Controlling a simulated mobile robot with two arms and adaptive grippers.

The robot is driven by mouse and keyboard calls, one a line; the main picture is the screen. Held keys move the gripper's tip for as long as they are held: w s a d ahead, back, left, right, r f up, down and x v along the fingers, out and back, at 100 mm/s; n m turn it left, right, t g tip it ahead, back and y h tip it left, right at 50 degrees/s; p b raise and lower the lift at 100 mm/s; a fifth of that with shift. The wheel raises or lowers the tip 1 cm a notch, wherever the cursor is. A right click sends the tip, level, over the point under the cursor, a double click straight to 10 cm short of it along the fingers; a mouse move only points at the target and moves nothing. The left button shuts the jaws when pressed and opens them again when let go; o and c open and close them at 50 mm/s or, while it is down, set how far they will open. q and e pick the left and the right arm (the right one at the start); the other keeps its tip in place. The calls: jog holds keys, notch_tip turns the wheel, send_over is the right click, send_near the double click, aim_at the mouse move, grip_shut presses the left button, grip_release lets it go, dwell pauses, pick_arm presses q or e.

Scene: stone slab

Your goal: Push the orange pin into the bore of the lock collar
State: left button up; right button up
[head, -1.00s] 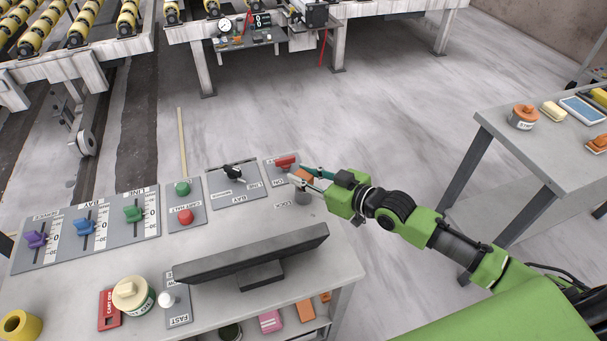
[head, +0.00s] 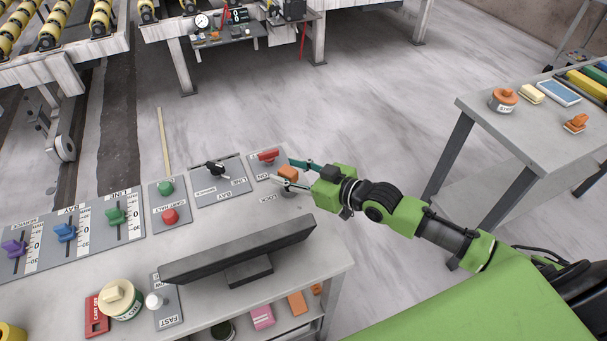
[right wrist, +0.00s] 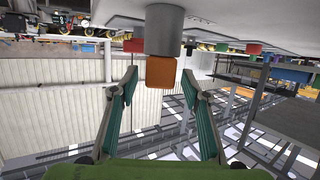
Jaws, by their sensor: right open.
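The orange pin (head: 288,173) stands at the top of the grey lock collar (head: 289,192) near the far right corner of the console; how deep it sits is hard to tell. My right gripper (head: 283,172) is open, with one finger on either side of the pin. In the right wrist view the orange pin (right wrist: 160,72) shows as a block at the end of the grey collar (right wrist: 165,30), between the spread fingers, with gaps on both sides. My left gripper is not in view.
A red handle (head: 268,155) on a grey plate is close behind the pin. A dark monitor-like bar (head: 240,250) stands in front on the console. A side table (head: 500,130) with several items is at the right, with open floor between.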

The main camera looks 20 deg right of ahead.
jog(key=v, duration=1.1)
jog(key=shift+s, duration=0.2)
jog(key=shift+d+r, duration=0.1)
jog(key=shift+d, duration=0.1)
jog(key=d+f+m+g+h, duration=0.1)
jog(key=d+f+m+h, duration=0.15)
jog(key=d+f, duration=0.55)
jog(key=d+f+m+h, duration=0.1)
jog(key=d+f+h, duration=0.2)
jog(key=f, duration=0.8)
jog(key=s+d+f+g+h, duration=0.15)
jog(key=s+f, duration=0.25)
jog(key=f, duration=0.4)
jog(key=s+d+f+g, duration=0.2)
jog(key=s+f, duration=0.3)
jog(key=f, duration=0.4)
jog(key=s+a+f+m+g+h+b, duration=0.1)
jog(key=s+a+f+g, duration=0.25)
jog(key=s+f, duration=0.95)
jog(key=s+a+f+g, duration=0.1)
jog(key=s+a+f, duration=0.3)
jog(key=s, duration=0.5)
jog(key=s+a+f+g, duration=0.2)
jog(key=s+a+f, duration=0.2)
jog(key=s, duration=0.5)
jog(key=a, duration=0.2)
jog(key=shift+s+a+g, duration=0.3)
jog(key=shift+s+a, duration=0.05)
jog(key=shift+a, duration=0.05)
jog(key=shift+n, duration=0.25)
